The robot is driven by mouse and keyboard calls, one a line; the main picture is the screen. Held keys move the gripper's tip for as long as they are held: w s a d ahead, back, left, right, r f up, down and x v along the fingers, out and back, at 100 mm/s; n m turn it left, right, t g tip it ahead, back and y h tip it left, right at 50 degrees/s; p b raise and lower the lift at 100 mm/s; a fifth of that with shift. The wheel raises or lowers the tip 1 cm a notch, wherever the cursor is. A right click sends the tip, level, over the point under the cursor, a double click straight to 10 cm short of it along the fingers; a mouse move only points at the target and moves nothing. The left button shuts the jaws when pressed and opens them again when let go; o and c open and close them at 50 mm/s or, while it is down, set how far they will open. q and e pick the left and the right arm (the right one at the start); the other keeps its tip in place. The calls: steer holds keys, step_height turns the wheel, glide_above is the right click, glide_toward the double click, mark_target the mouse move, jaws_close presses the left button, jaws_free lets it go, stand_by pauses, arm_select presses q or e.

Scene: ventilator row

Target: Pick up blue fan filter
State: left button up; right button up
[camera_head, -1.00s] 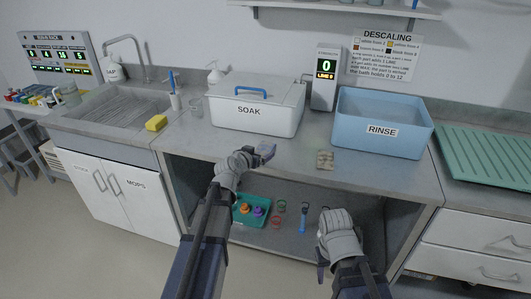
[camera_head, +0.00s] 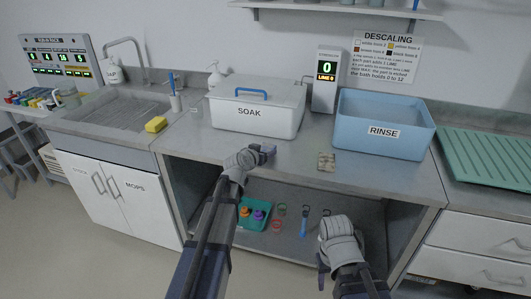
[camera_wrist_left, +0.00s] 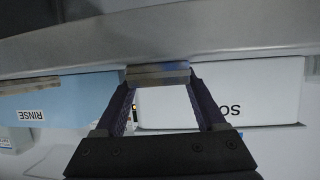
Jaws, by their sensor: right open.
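My left gripper (camera_head: 268,151) is at the front of the counter, before the white SOAK tub. In the left wrist view its dark fingers (camera_wrist_left: 158,84) close on both ends of a small flat block with a tan-grey edge and a blue patch, seemingly the blue fan filter (camera_wrist_left: 165,71). The filter is seen edge-on, so most of its face is hidden. My right gripper (camera_head: 322,262) is open and lower, in front of the open shelf. Its fingers are partly hidden by its wrist.
The SOAK tub (camera_head: 285,122) has a lid with a blue handle. A blue RINSE tub (camera_head: 410,147) stands right of it. A tan grid-patterned piece (camera_head: 326,161) lies on the counter. A teal tray (camera_head: 247,222) and several small tools sit on the shelf below.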

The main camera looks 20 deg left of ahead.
arm_select(q)
steer(key=c, duration=0.8)
steer(key=shift+r, duration=0.1)
step_height(320, 180, up, 10)
steer(key=p, duration=1)
